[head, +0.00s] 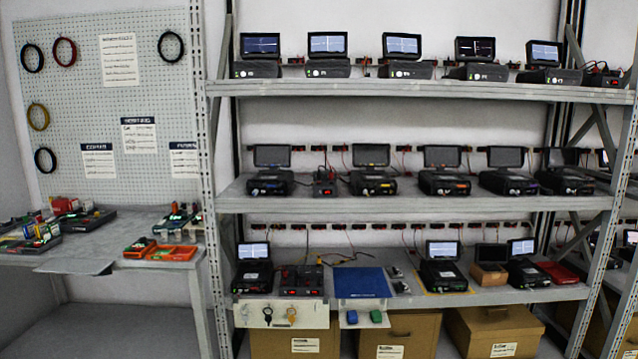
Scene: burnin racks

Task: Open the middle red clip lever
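No red clip lever can be picked out at this distance. A dark unit with red parts on top (302,281) sits on the lower shelf at the left, but its small parts are too small to tell apart. A smaller dark unit with red parts (325,184) stands on the middle shelf. Small red and black fittings (406,226) line the rail behind the lower shelf; their form is unclear. Neither of my grippers is in view.
A metal rack holds several screened devices (372,180) on its shelves. Cardboard boxes (400,332) stand beneath the lower shelf (410,299). At left, a workbench (97,254) holds boards and orange trays (172,253) before a pegboard (75,90). A rack post (207,180) stands between them.

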